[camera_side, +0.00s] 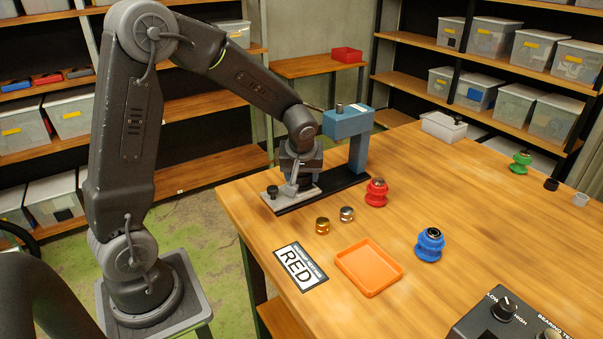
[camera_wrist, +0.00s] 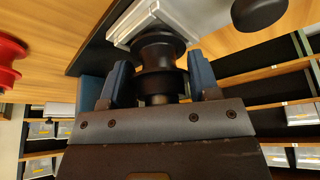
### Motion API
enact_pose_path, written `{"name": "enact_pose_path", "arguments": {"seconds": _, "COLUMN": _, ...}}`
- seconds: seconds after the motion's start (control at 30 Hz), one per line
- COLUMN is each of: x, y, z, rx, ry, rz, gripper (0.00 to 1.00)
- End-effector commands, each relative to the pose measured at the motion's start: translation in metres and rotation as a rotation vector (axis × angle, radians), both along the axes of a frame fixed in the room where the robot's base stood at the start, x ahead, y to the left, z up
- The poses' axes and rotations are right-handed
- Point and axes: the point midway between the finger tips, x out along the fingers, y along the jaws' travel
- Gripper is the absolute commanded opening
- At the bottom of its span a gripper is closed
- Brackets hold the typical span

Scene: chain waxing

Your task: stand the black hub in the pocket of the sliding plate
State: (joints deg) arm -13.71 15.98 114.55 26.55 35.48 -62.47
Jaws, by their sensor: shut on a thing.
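The black hub (camera_wrist: 157,52) shows in the wrist view between the two fingers of my gripper (camera_wrist: 160,78), which is shut on it. The hub's far end is at the light grey sliding plate (camera_wrist: 150,17); I cannot tell if it sits in the pocket or just above it. In the side view my gripper (camera_side: 300,176) points down over the sliding plate (camera_side: 298,208), at the left end of a black rail. There the hub is mostly hidden by the gripper. A black knob (camera_side: 272,192) stands on the plate's left part; the pocket is hidden.
A blue press frame (camera_side: 358,152) stands on the rail just right of my gripper. A red hub (camera_side: 376,192), gold cap (camera_side: 322,226) and silver cap (camera_side: 347,214) are close by. An orange tray (camera_side: 368,268), RED card (camera_side: 300,268) and blue hub (camera_side: 430,245) are nearer the front.

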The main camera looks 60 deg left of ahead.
Motion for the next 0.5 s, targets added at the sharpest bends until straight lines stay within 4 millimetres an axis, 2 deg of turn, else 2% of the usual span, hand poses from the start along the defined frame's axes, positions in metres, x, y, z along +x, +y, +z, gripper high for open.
{"name": "enact_pose_path", "arguments": {"seconds": 0.37, "x": 0.0002, "y": 0.0001, "z": -0.0038, "rx": 0.0, "ry": -0.001, "rz": 0.0, "gripper": 0.25}}
{"name": "enact_pose_path", "arguments": {"seconds": 0.4, "x": -0.0001, "y": 0.0001, "z": -0.0048, "rx": 0.0, "ry": 0.0, "rz": 0.001, "gripper": 0.57}}
{"name": "enact_pose_path", "arguments": {"seconds": 0.5, "x": 0.0, "y": 0.0001, "z": -0.0044, "rx": 0.0, "ry": 0.0, "rz": 0.001, "gripper": 0.66}}
